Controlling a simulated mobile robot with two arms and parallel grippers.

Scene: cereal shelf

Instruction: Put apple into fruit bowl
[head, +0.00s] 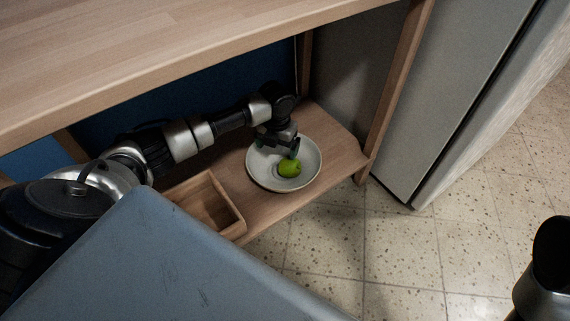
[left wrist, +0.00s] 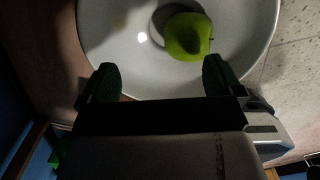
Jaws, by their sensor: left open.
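A green apple (head: 289,168) lies inside the white fruit bowl (head: 258,176), on the bottom of the bowl. The bowl stands on the lower wooden shelf. My left gripper (head: 284,150) is above the bowl, close to the apple and pointing down. In the left wrist view the apple (left wrist: 187,37) lies beyond the fingertips of the left gripper (left wrist: 160,82), inside the bowl (left wrist: 135,68). The two fingers are apart with nothing between them. My right gripper does not show in either view; only a dark arm part is at the lower right.
A wooden box (head: 212,203) stands on the lower shelf (head: 342,155) to the left of the bowl. The wooden top (head: 150,50) overhangs the arm. A shelf post (head: 393,85) and a grey cabinet (head: 455,95) are to the right. The tiled floor in front is clear.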

